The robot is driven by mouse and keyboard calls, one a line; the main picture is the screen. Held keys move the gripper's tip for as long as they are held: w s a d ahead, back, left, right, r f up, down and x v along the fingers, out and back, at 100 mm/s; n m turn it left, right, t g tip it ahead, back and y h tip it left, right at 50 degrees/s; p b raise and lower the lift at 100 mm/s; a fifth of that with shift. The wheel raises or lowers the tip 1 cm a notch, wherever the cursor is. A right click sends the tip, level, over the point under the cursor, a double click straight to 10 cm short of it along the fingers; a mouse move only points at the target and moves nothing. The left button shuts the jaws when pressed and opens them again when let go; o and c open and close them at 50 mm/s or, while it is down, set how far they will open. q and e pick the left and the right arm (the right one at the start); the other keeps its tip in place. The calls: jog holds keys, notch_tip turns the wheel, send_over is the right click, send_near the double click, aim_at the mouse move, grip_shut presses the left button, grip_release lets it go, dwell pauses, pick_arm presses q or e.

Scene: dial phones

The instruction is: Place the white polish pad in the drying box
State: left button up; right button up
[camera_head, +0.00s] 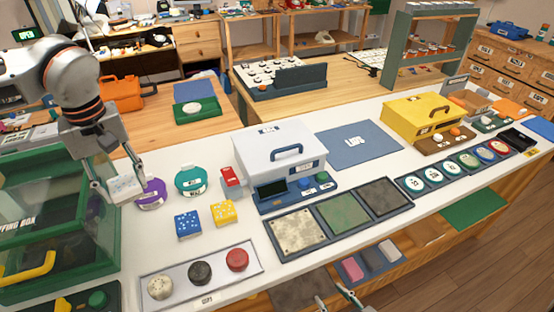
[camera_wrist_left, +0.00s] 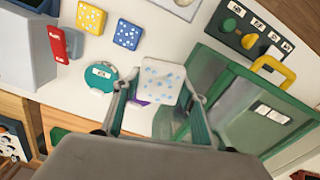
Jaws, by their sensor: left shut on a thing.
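The white polish pad (camera_head: 126,184), a square block with pale blue spots, is held between the fingers of my left gripper (camera_head: 118,190). It also shows in the left wrist view (camera_wrist_left: 161,80), shut between both fingertips. The drying box (camera_head: 105,262), green-framed with clear panels and a yellow handle, stands at the left end of the counter. The pad is above the counter, close to the box's right side. The box also shows in the left wrist view (camera_wrist_left: 232,110); I cannot tell whether it is open. My right gripper (camera_head: 335,298) shows only fingertips at the bottom edge, apart and empty.
A purple round container (camera_head: 151,194) is right beside the held pad, with a teal one (camera_head: 191,181) further right. Blue (camera_head: 188,224) and yellow (camera_head: 223,213) spotted pads lie nearby. A tray (camera_head: 212,284) with three round pads lies in front.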

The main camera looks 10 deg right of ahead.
aim_at(154, 232)
pick_arm(q)
jog(key=r, duration=0.1)
jog(key=w+r+n, duration=0.1)
jog(key=r+n, duration=0.1)
jog(key=shift+w+r, duration=0.1)
jog(key=shift+w, duration=0.15)
notch_tip(154, 232, down, 20)
jog(key=shift+f, duration=0.1)
dwell(0.3)
jog(key=shift+f, duration=0.2)
jog(key=o, duration=1.1)
jog(key=shift+r, duration=0.1)
